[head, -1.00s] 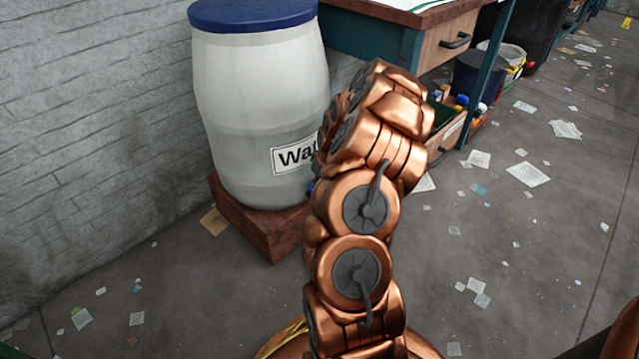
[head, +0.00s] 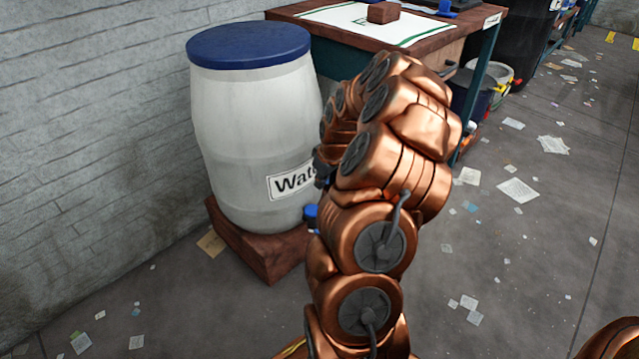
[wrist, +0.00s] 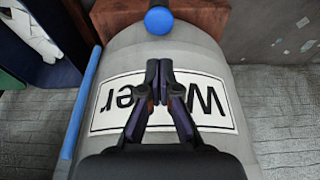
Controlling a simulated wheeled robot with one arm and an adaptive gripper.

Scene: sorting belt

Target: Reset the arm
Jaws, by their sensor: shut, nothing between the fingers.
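My copper-coloured arm rises through the middle of the head view and bends over at the top, folded back on itself. In the wrist view my gripper (wrist: 159,82) is shut, with its dark fingertips together and nothing between them. It points at the white water barrel, in front of its label (wrist: 203,102), which appears upside down there. I cannot tell the exact gap to the barrel. In the head view the gripper itself is mostly hidden behind the arm.
The white barrel (head: 250,130) with a blue lid stands on a brown block (head: 262,255) by the brick wall. A blue tap (wrist: 160,20) sticks out from it. Behind is a table (head: 335,38) with a brown brick (head: 383,13). Papers litter the open floor to the right.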

